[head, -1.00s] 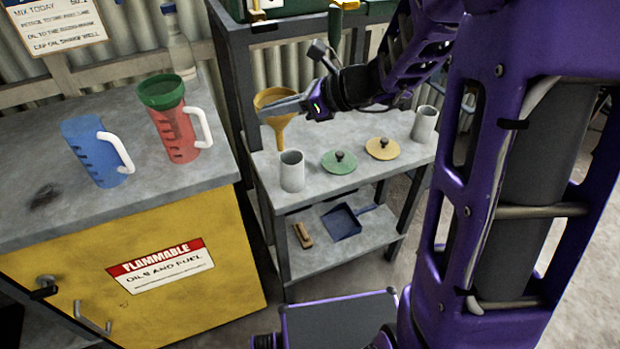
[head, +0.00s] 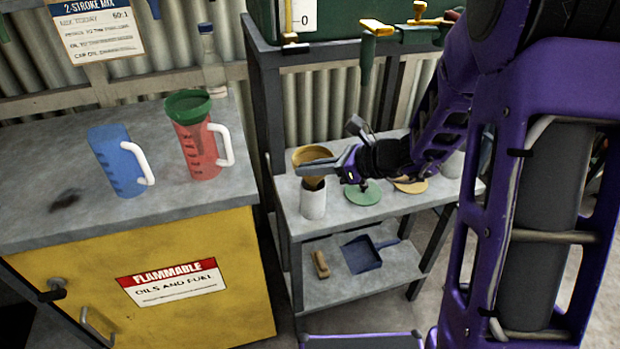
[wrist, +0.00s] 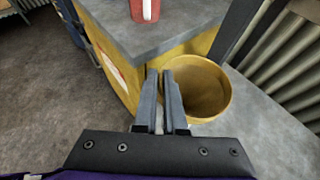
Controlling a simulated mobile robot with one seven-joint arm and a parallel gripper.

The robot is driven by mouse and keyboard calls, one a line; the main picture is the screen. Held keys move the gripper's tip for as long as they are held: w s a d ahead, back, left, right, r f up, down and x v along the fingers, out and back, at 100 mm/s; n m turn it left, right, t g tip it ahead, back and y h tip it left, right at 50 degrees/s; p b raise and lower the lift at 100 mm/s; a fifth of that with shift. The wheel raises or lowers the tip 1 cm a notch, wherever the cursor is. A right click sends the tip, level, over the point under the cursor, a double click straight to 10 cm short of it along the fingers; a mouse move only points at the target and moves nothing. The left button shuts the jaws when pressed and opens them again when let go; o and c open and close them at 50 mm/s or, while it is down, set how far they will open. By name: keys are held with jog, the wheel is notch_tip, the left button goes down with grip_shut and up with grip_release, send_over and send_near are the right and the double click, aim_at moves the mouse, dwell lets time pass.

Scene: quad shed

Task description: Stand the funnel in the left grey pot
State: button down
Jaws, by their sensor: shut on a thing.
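The yellow funnel (head: 313,155) is upright with its wide mouth up, directly over the left grey pot (head: 313,203). Its lower part shows at the pot's mouth; I cannot tell how deep it sits or whether it touches. My gripper (head: 306,169) is shut on the funnel's rim, reaching in from the right. In the wrist view my gripper (wrist: 166,75) has the funnel (wrist: 208,88) at its right side. The funnel hides most of the pot there.
A green lid (head: 362,193) and a yellow lid (head: 412,185) lie right of the pot on the shelf, with another grey pot (head: 452,163) beyond. A red jug (head: 200,150) holding a green funnel (head: 188,103) and a blue jug (head: 118,165) stand on the cabinet.

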jog(key=shift+f, duration=1.05)
jog(key=shift+f+b, duration=0.25)
jog(key=shift+b, duration=0.1)
jog(key=c, duration=1)
grip_release()
jog(key=shift+r+p, duration=0.4)
jog(key=shift+r, duration=0.1)
jog(key=p+v, duration=0.1)
jog(key=v, duration=1)
jog(key=shift+s+d, duration=0.15)
jog(key=shift+d, duration=0.25)
